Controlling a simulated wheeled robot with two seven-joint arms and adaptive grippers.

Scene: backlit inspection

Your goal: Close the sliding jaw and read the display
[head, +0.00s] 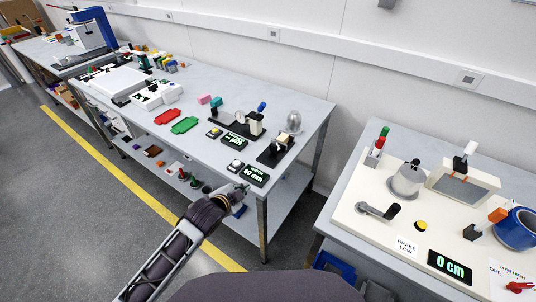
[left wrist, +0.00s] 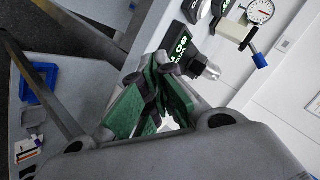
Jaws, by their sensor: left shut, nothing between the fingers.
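My left gripper (head: 240,190) is at the front right edge of the long bench, just in front of a small black display (head: 257,175) with green digits that seem to end in "mm". In the left wrist view its green-padded fingers (left wrist: 155,92) are together with nothing between them. A second black display (head: 235,141) with green characters lies farther back. Behind it stands a fixture with a blue-tipped handle (head: 262,106). A black device with a pale block (head: 277,149) sits near the right edge. I cannot tell which part is the sliding jaw. My right gripper is not in view.
Red (head: 167,117) and green (head: 185,125) trays lie left of the displays. A floor gap separates the benches.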

